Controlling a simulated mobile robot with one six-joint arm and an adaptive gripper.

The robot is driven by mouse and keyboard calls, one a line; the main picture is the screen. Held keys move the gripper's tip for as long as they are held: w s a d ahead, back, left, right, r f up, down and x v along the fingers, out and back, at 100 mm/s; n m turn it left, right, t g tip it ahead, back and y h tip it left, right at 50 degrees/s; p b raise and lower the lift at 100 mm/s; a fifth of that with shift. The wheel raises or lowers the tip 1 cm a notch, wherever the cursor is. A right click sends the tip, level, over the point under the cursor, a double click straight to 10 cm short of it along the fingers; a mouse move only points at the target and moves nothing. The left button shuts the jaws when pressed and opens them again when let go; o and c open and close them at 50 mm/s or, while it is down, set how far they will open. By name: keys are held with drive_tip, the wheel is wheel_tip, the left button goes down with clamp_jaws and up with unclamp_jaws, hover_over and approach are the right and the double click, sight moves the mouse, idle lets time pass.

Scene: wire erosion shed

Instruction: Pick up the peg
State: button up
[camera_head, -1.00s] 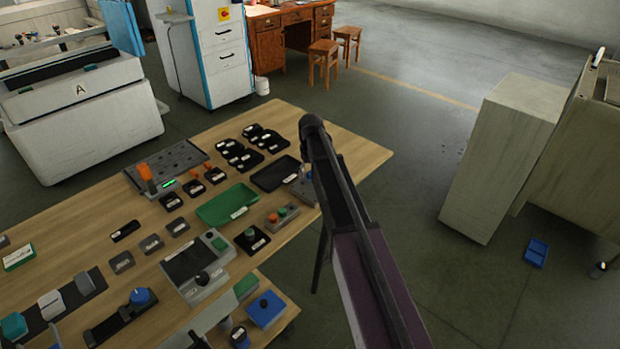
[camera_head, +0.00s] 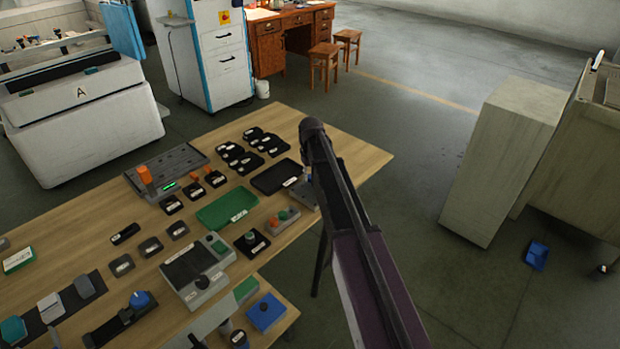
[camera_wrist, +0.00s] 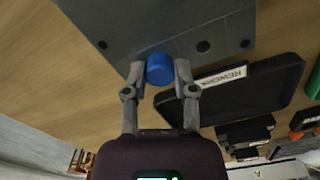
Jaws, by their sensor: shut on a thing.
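The peg (camera_wrist: 160,69) is blue and round-ended in the wrist view, between the two fingertips of my gripper (camera_wrist: 158,72). My gripper is shut on it. The peg is at the edge of a grey plate (camera_wrist: 205,22) with several dark holes; I cannot tell whether it still sits in a hole. In the head view my arm covers the gripper and most of this plate (camera_head: 301,194) at the right end of the wooden table.
A black tray (camera_head: 277,177) labelled REWORK in the wrist view (camera_wrist: 270,85) lies beside the plate. A green tray (camera_head: 227,207), a button box (camera_head: 283,221) and several black holders (camera_head: 238,157) stand nearby on the table (camera_head: 345,150). The table's right corner is bare.

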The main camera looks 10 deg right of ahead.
drive_tip(key=shift+r, duration=0.1)
wheel_tip(320, 180, up, 3)
drive_tip(key=p, duration=0.3)
drive_tip(key=shift+r+p, duration=0.2)
drive_tip(key=shift+p, duration=0.15)
drive_tip(key=s+d+r+p, duration=0.1)
drive_tip(key=s+d, duration=0.3)
drive_tip(key=s, duration=1.1)
drive_tip(key=shift+s+r, duration=0.15)
drive_tip(key=shift+s, duration=0.1)
drive_tip(key=shift+d, duration=0.15)
